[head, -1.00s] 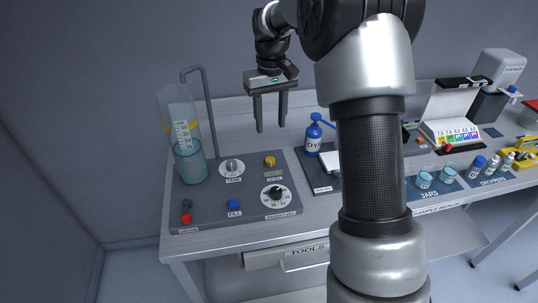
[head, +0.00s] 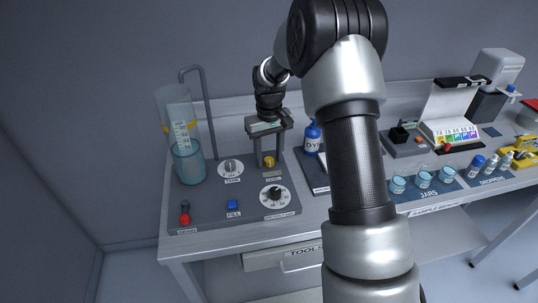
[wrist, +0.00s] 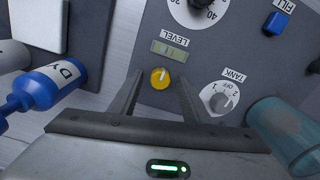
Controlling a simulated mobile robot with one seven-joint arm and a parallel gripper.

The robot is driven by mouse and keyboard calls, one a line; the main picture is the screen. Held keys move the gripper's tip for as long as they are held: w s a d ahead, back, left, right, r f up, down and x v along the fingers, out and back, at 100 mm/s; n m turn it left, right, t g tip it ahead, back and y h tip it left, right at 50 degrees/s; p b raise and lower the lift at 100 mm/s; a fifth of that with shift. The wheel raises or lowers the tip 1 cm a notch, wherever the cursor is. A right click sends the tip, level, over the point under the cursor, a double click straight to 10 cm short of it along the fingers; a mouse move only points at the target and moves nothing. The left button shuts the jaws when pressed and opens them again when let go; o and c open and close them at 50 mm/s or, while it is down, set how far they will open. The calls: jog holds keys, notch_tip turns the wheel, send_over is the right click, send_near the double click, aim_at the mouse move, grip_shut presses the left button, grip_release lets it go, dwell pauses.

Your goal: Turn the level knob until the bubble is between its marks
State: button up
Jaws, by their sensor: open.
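The yellow level knob (wrist: 160,78) sits on the grey control panel (wrist: 148,22), with a white pointer line on its top. In the head view the knob (head: 269,162) shows between my fingers. The level vial (wrist: 170,50) is a small pale greenish window beside the knob, by the LEVEL label. Its bubble and marks are too small to make out clearly. My gripper (wrist: 158,95) is open, with one finger on each side of the knob and a gap to each. It also shows from above the panel in the head view (head: 268,160).
The TANK dial (wrist: 219,98) and the clear tank (wrist: 285,130) stand close to one finger. A blue DYE bottle (wrist: 50,85) is on the other side. The numbered dial (head: 274,194), blue FILL button (head: 233,204) and red drain knob (head: 184,218) lie nearer the front.

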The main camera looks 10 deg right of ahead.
aim_at(269, 159)
jog(key=c, duration=1)
jog(key=shift+m, duration=1.3)
jog(key=shift+c, duration=0.2)
jog(key=o, duration=1)
jog(key=shift+o, duration=0.2)
notch_tip(269, 159, up, 18)
jog(key=shift+f, duration=0.2)
